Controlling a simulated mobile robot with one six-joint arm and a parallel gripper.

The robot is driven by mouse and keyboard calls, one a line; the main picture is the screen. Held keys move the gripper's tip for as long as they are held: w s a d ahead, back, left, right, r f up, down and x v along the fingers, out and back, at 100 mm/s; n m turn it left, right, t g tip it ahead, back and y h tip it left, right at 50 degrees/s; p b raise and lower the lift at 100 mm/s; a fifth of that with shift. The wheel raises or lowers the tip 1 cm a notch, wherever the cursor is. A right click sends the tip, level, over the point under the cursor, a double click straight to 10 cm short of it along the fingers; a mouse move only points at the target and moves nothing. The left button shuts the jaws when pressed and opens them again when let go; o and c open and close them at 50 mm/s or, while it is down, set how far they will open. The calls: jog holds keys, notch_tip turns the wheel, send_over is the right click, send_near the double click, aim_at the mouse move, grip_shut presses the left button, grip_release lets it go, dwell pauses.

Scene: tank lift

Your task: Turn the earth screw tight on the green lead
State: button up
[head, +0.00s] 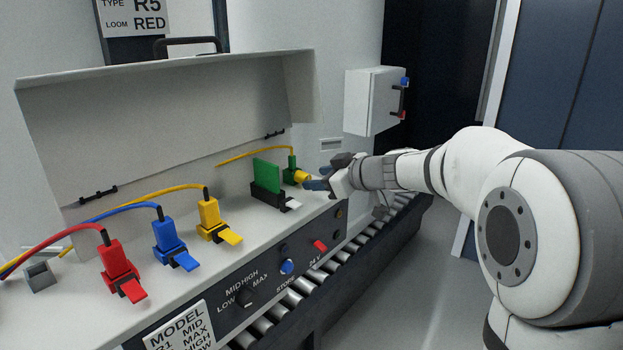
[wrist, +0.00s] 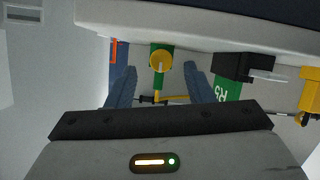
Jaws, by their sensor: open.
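The green lead (head: 291,164) is a green plug block at the right end of the bench, with a yellow cable arching from its top. The earth screw (head: 302,177) is a yellow round knob on its front. My gripper (head: 317,179) is open, its blue fingers pointing at the knob from the right. In the wrist view the earth screw (wrist: 160,60) lies between the two spread fingertips (wrist: 157,68), with a gap on each side. The green lead (wrist: 161,81) shows behind it. I cannot tell how deep the fingers reach over the knob.
A green R5 card (head: 266,175) in a black holder (head: 267,196) stands just left of the green lead. Yellow (head: 209,216), blue (head: 168,240) and red (head: 116,264) plugs stand further left. A panel with a knob and switches (head: 286,267) faces front, above a roller conveyor (head: 274,325).

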aim_at(309, 179)
jog(key=shift+x, duration=1.55)
jog(key=shift+c, duration=0.2)
jog(key=c, duration=0.9)
jog(key=shift+c, duration=0.2)
